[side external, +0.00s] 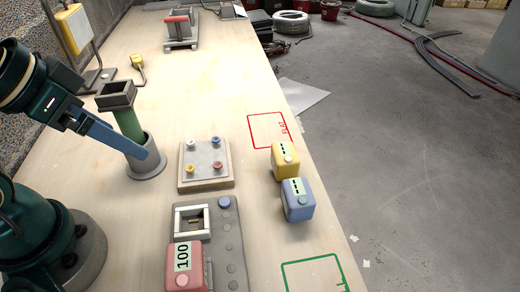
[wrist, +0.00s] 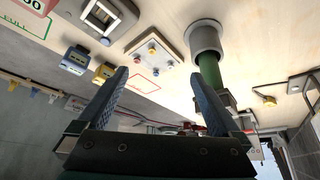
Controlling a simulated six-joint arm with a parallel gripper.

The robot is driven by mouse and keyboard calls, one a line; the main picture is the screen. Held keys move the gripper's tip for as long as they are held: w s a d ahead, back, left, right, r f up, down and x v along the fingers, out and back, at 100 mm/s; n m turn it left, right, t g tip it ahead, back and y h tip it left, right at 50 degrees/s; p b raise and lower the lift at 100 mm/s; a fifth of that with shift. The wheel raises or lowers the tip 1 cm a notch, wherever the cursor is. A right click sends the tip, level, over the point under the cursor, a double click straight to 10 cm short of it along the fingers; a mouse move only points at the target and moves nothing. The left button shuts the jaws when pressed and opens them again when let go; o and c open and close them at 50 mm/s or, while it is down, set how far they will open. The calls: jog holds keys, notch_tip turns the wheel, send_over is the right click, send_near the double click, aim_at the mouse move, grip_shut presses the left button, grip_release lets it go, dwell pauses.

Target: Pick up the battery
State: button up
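Several boxy batteries show. A yellow one (side external: 285,161) and a blue one (side external: 298,201) stand side by side on the table near its right edge. A red one marked 100 (side external: 187,268) sits at the near end of a grey unit (side external: 232,240) with a white-framed square socket (side external: 192,222). In the wrist view the blue battery (wrist: 75,60) and yellow battery (wrist: 103,73) are to the left, beyond the fingers; the red battery is cut off at the corner. My gripper (wrist: 160,76) is open and empty, its blue fingers apart, left of the batteries in the side view.
A green-handled tool (side external: 128,124) stands in a grey cup (side external: 147,160) close to my gripper. A board with coloured knobs (side external: 204,165) lies mid-table. Red (side external: 268,130) and green (side external: 316,276) outlines mark the right side.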

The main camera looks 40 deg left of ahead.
jog(key=shift+r, duration=0.5)
notch_tip(320, 180, up, 4)
jog(key=m+g, duration=0.6)
jog(key=m, duration=0.3)
send_over(175, 265)
notch_tip(175, 265, down, 8)
jog(key=shift+f, duration=3.3)
jog(key=shift+c, duration=0.3)
